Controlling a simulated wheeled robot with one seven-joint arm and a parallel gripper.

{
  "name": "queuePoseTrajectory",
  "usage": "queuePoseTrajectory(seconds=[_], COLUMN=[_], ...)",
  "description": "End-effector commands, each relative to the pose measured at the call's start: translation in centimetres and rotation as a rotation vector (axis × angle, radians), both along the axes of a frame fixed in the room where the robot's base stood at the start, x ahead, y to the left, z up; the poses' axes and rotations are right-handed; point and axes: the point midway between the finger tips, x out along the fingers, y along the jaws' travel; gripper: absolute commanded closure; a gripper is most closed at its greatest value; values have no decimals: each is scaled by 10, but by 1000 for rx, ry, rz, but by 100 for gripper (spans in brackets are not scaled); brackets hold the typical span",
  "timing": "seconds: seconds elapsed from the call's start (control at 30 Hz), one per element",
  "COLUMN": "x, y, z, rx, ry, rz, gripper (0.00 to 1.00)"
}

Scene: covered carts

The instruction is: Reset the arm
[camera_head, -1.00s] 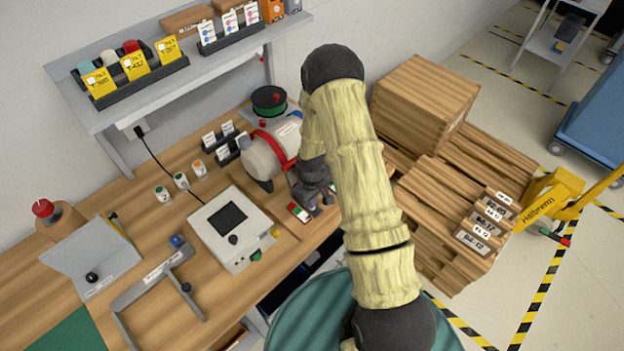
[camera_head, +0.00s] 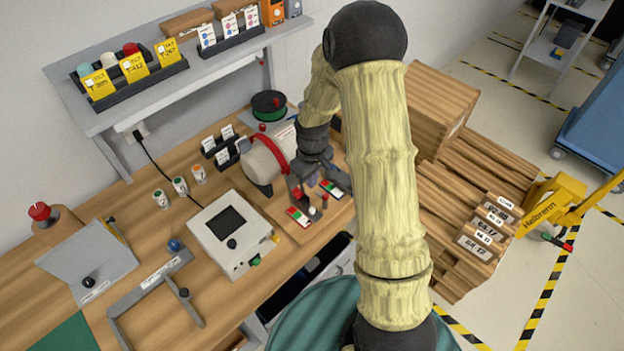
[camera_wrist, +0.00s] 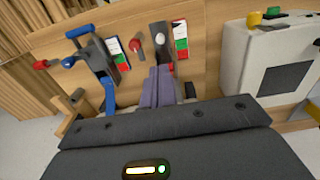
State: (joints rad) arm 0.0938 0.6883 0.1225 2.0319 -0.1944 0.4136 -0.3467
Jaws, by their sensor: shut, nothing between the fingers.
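My gripper (camera_head: 312,188) hangs over the right end of the workbench, just above a wooden board with small levers, with my jointed arm reaching out above it. In the wrist view my gripper (camera_wrist: 163,78) has its two grey fingers together with nothing between them. Ahead of the fingertips is a dark lever with a pale round part (camera_wrist: 163,32), next to a small red knob (camera_wrist: 135,42). To the left stands a dark lever fixture (camera_wrist: 95,58) with blue handles. Whether the fingertips touch anything cannot be told.
A white box with a dark screen (camera_head: 229,232) stands left of my gripper. A grey tank with a red band (camera_head: 264,160) stands close behind it. A shelf (camera_head: 100,118) hangs above the bench. Wooden crates (camera_head: 433,100) and pallets (camera_head: 450,215) fill the right side.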

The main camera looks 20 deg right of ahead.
Motion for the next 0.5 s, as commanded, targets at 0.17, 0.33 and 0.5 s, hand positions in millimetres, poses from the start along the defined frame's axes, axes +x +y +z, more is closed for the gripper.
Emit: queuePoseTrajectory(seconds=[0.17,0.33,0.5], x=[0,0,0], y=[0,0,0], z=[7,8,8], rx=[0,0,0], ry=[0,0,0], rz=[0,0,0], gripper=[100,100,100])
